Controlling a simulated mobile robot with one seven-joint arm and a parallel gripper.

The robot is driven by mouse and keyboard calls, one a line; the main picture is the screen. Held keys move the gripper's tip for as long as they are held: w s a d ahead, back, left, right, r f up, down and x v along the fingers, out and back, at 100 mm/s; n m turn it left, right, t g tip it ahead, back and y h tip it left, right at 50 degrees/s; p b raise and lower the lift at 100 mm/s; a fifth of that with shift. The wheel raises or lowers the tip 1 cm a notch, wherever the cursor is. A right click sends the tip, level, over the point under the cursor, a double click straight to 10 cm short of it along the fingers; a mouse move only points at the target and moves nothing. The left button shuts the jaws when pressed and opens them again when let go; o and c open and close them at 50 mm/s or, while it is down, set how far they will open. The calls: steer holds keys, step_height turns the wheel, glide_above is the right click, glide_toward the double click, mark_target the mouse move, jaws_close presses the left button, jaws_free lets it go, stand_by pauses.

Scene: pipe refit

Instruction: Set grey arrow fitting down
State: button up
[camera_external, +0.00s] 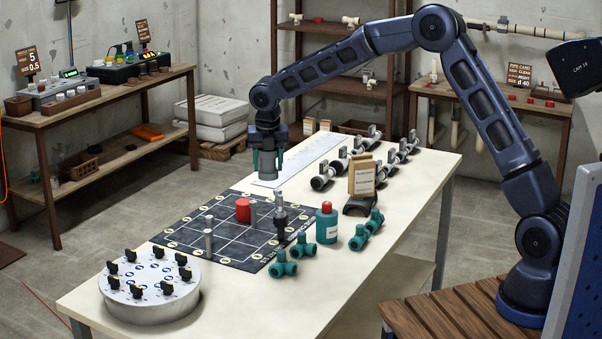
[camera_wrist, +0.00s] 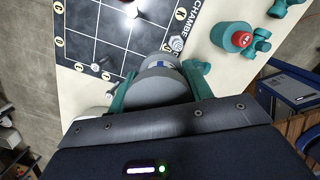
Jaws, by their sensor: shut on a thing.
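My gripper (camera_external: 268,160) is above the far part of the table in the external view, pointing down. Its teal fingers (camera_wrist: 158,88) are shut on the grey arrow fitting (camera_external: 268,178), a short round grey piece. In the wrist view the grey arrow fitting (camera_wrist: 152,92) sits between the fingers, with a small blue mark near its upper right; the rest is hidden by the gripper. It is held above the table, apart from it. The dark gridded mat (camera_external: 177,233) lies below and nearer the camera; it also shows in the wrist view (camera_wrist: 112,28).
A round white stand (camera_external: 150,300) is in front; a pale strip (camera_external: 300,158) lies behind.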

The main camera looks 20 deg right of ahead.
steer(key=s+a+n, duration=0.2)
steer(key=s+a, duration=0.6)
step_height(320, 180, down, 20)
steer(key=shift+w+d+r, duration=0.1)
stand_by(0.4)
steer(key=o, duration=1)
steer(key=r, duration=0.4)
steer(key=s+r, duration=0.1)
steer(key=r, duration=0.7)
steer(key=shift+s, duration=0.4)
